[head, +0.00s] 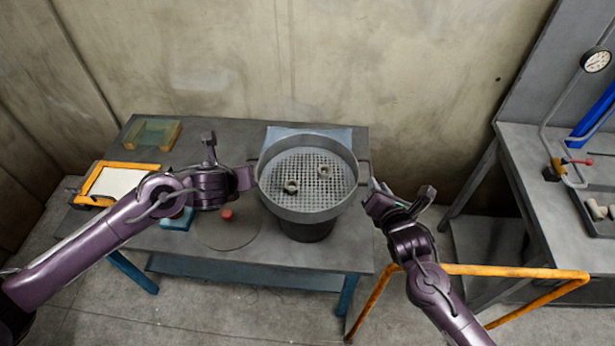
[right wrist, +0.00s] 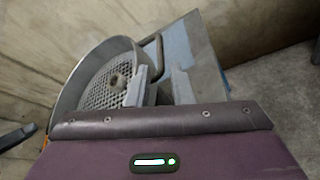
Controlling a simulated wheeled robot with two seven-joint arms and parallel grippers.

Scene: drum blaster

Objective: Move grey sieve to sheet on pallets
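The grey sieve (head: 340,195) is a round pan with a perforated floor and a side handle at left and right. It sits on a dark bucket (head: 307,230) on the table, with two nuts (head: 292,187) inside. My left gripper (head: 229,163) is open beside the left handle. My right gripper (head: 400,194) is open just right of the right handle. In the right wrist view its fingers (right wrist: 159,87) are apart, with the sieve (right wrist: 72,75) and its handle beyond them. A greenish sheet (head: 150,132) on yellowish blocks lies at the table's back left; I cannot tell if these are the pallets.
A light blue sheet (head: 335,135) lies behind the sieve on the grey table (head: 215,140). A yellow-framed tray (head: 118,180), a blue block (head: 176,222) and a red knob (head: 227,214) are at left. An orange rail (head: 520,271) and second table (head: 550,190) are at right.

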